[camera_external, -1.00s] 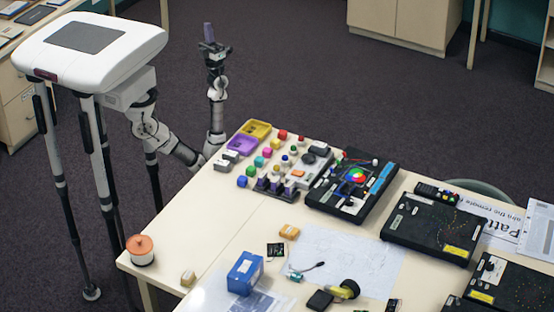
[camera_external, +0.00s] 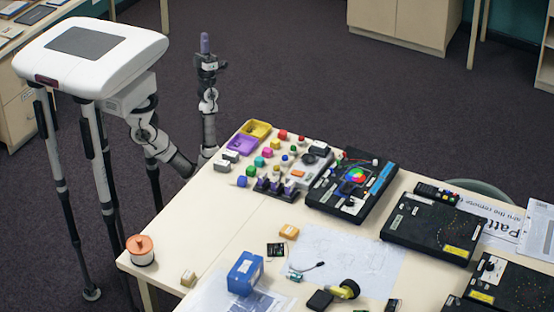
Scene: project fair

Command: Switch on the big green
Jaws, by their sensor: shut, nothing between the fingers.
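My gripper (camera_external: 205,42) is raised high at the left, beyond the table's far left edge. I cannot tell which piece is the big green, or whether anything is on.
Yellow (camera_external: 257,130) and purple (camera_external: 242,146) trays lie at the table corner. A blue box (camera_external: 245,273), a copper-topped spool (camera_external: 140,250) and another black box (camera_external: 430,228) also stand on the table (camera_external: 200,225). The table's left strip is mostly bare.

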